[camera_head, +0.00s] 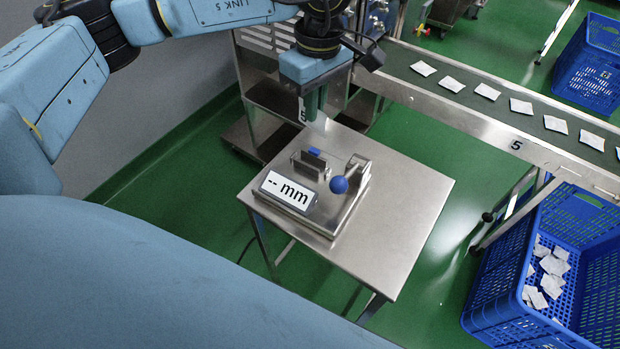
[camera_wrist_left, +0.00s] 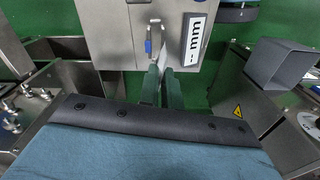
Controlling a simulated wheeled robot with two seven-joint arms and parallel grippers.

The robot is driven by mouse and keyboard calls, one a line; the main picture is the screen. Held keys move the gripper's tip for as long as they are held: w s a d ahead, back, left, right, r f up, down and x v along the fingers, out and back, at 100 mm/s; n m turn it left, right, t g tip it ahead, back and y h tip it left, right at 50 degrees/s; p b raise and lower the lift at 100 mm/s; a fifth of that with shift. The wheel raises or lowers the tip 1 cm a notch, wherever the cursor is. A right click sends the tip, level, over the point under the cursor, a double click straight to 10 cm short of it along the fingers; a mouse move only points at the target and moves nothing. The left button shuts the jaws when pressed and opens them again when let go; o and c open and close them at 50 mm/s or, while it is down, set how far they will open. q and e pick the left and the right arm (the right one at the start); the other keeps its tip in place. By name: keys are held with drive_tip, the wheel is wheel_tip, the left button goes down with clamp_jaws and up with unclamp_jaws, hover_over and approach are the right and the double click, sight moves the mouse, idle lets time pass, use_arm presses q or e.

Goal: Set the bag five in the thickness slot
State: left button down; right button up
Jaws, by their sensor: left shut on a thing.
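My left gripper (camera_head: 314,112) points down above the back of the thickness gauge and is shut on a white teabag (camera_head: 320,123), bag five. In the left wrist view the gripper fingers (camera_wrist_left: 162,88) show with a pale strip of the bag (camera_wrist_left: 166,76) between them. Most of the bag is hidden by the fingers. The thickness gauge (camera_head: 342,207) stands on a steel table. It has a display reading "-- mm" (camera_head: 288,191), a blue ball knob (camera_head: 339,184) and a narrow slot (camera_head: 310,162) between upright plates. The bag is apart from the slot. My right gripper is out of view.
A conveyor (camera_head: 470,104) marked 5 carries several white bags at the back right. A blue crate (camera_head: 500,300) with several bags stands at the lower right; another blue crate (camera_head: 590,70) stands farther back. The steel table (camera_head: 400,230) is clear around the gauge.

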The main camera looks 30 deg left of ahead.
sight(312, 131)
use_arm(q)
drive_tip(key=f+n, duration=0.1)
drive_tip(key=n+b, duration=0.1)
drive_tip(key=shift+w+a+f+n+t, duration=0.1)
drive_tip(key=shift+a+f+n+t, duration=0.2)
drive_tip(key=shift+a+f, duration=0.1)
wheel_tip(312, 131, down, 5)
drive_tip(key=shift+f+b, duration=0.1)
drive_tip(key=shift+b, duration=0.85)
wheel_tip(312, 131, down, 4)
drive_tip(key=shift+b, duration=0.55)
drive_tip(key=shift+f, duration=0.25)
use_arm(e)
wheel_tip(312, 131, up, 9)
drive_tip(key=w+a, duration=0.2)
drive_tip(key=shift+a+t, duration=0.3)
use_arm(q)
drive_tip(key=shift+f, duration=0.1)
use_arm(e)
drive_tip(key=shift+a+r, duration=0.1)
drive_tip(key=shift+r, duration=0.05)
use_arm(q)
drive_tip(key=c, duration=2)
unclamp_jaws()
drive_tip(key=o, duration=0.4)
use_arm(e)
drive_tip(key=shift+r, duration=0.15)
